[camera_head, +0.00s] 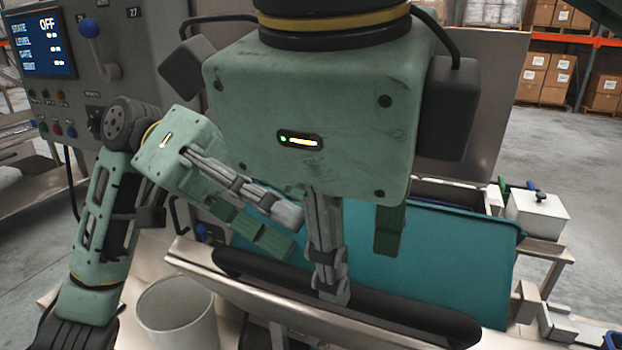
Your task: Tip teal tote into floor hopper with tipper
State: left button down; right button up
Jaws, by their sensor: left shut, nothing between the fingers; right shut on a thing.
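The teal tote (455,262) stands in the metal tipper, its broad side facing me. A thick black bar (410,318) runs along the tipper in front of it. My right gripper (350,278) comes down from the top centre and is shut. Its grey finger reaches the black bar; its green finger shows against the tote. It seems shut on the bar, but the contact is partly hidden. My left gripper (293,230) is shut and empty, in front of the tote's left part. The tote's inside is hidden, and I cannot make out the floor hopper.
A control panel (112,50) with a screen reading OFF and a blue ball lever (90,27) stands at the upper left. A white bin (175,305) stands at the lower left. A lidded white box (537,210) sits to the right. Floor beyond it is clear.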

pick_arm(q)
jog(key=shift+s+a+r, duration=0.1)
jog(key=shift+s+r, duration=0.05)
jog(key=shift+s, duration=0.05)
pick_arm(e)
jog(key=shift+o, duration=0.9)
jog(key=shift+s+a, duration=0.1)
jog(key=shift+s, duration=0.1)
pick_arm(q)
jog(key=shift+w, duration=0.2)
pick_arm(e)
jog(key=shift+w, duration=0.1)
